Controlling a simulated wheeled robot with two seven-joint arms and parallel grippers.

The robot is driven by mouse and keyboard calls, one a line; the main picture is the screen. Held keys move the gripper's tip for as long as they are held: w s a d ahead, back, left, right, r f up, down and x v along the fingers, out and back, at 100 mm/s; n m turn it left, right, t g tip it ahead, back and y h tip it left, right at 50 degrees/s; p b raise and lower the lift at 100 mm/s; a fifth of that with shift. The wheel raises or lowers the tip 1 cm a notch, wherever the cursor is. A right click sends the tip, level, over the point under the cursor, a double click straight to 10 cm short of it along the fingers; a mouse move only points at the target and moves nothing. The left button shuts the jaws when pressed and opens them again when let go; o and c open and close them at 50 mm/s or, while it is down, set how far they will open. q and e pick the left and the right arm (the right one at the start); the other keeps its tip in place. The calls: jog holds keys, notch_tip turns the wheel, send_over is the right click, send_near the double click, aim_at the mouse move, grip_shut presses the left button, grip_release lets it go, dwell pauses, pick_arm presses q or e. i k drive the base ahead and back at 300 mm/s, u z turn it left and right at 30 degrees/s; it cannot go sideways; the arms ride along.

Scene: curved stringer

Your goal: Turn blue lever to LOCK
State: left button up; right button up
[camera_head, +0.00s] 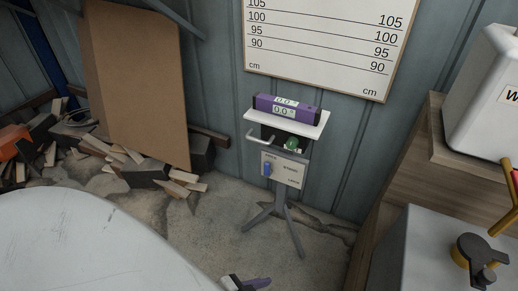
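The small blue lever (267,169) is on the left part of a pale panel (283,169) on a tripod stand in the middle of the view. It looks upright. The panel has small printed words; the lower right one seems to read LOCK (293,181), and the lever is to the left of it. The other words are too small to read surely. I cannot make out either gripper, and nothing is seen touching the lever.
A purple digital level (286,106) lies on the stand's white top (309,126). A pale handle (263,140) sticks out left. Wood scraps (180,184) lie left. A grey box (424,245) stands right. A dark and purple item (245,283) is cut off at the bottom.

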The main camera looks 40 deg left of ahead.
aim_at(267, 173)
jog(key=k, duration=0.3)
jog(key=u, duration=2.2)
jog(key=k, duration=0.65)
jog(key=z, duration=0.95)
jog(key=i, duration=0.95)
jog(key=k, duration=0.5)
jog(key=u, duration=0.75)
jog(key=i, duration=0.9)
jog(key=u, duration=0.05)
